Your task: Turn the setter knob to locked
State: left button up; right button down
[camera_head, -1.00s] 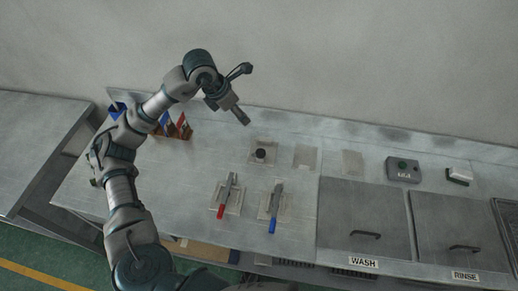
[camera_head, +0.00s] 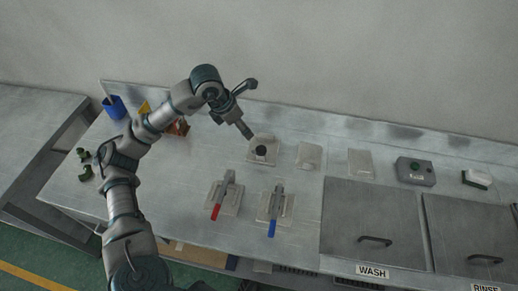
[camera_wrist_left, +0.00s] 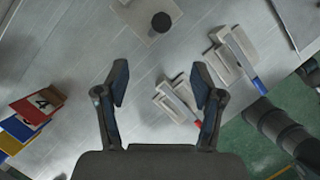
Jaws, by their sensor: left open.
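The setter knob looks like a round black knob (camera_head: 261,150) on a pale square plate (camera_head: 263,158) near the back of the steel bench. In the left wrist view the knob (camera_wrist_left: 161,22) is at the top, beyond my fingertips; no pointer or marking on it can be read. My left gripper (camera_wrist_left: 160,78) is open and empty, its two fingers spread wide. In the head view my left gripper (camera_head: 251,108) hangs just behind and above the knob, with its lower finger close to the plate in the picture. I cannot tell the exact gap. My right gripper is not in view.
A blue cup (camera_head: 114,107) stands at the left.

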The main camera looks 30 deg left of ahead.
pick_arm(q)
send_near(260, 149)
jog(key=b+x, duration=0.1)
jog(key=x, duration=0.6)
jog(key=shift+w+f, duration=0.1)
jog(key=shift+f, duration=0.35)
jog(key=shift+w+d+f, duration=0.25)
jog(key=shift+d+f, duration=0.05)
jog(key=shift+f, duration=0.15)
jog(key=shift+d, duration=0.2)
jog(key=shift+c, duration=1.2)
jog(key=shift+a, duration=0.3)
jog(key=c, duration=0.9)
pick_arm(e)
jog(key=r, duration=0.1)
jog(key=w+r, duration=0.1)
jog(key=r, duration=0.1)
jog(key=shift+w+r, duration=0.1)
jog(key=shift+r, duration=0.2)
